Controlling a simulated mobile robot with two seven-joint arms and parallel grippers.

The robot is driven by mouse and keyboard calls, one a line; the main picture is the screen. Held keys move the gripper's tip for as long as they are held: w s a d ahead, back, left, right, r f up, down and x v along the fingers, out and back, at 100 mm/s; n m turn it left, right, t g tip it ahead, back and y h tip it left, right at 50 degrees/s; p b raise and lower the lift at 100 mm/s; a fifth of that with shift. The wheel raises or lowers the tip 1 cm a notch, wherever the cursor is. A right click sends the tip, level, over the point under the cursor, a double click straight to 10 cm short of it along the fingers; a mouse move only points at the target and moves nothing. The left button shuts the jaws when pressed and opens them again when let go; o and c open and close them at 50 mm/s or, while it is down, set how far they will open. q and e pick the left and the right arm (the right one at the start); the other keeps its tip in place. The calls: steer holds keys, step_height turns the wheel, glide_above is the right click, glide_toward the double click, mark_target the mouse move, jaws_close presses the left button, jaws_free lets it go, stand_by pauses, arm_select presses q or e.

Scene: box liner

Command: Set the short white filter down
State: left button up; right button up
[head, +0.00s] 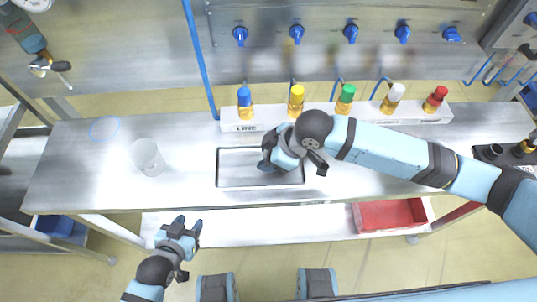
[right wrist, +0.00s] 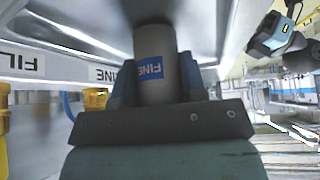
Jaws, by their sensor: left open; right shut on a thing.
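The filter (right wrist: 155,52) is a grey-white cylinder with a blue label reading FINE. My right gripper (right wrist: 157,88) is shut around it, with one finger on each side. In the head view my right gripper (head: 268,160) is over the sunken rectangular tray (head: 232,181) in the bench, and the filter is mostly hidden by it. I cannot tell whether the filter touches the tray floor. My left gripper (head: 180,227) is open and empty, in front of the bench's front edge.
A white rack (head: 232,127) with several coloured-topped brass fittings stands behind the tray. A translucent cup (head: 148,157) and a thin pale-blue ring (head: 104,128) are on the left of the bench (head: 75,175). A red bin (head: 388,214) is below. The bench between cup and tray is clear.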

steer(key=shift+f, duration=0.1)
steer(key=o, duration=0.9)
steer(key=v, duration=1.2)
steer(key=shift+d, duration=0.1)
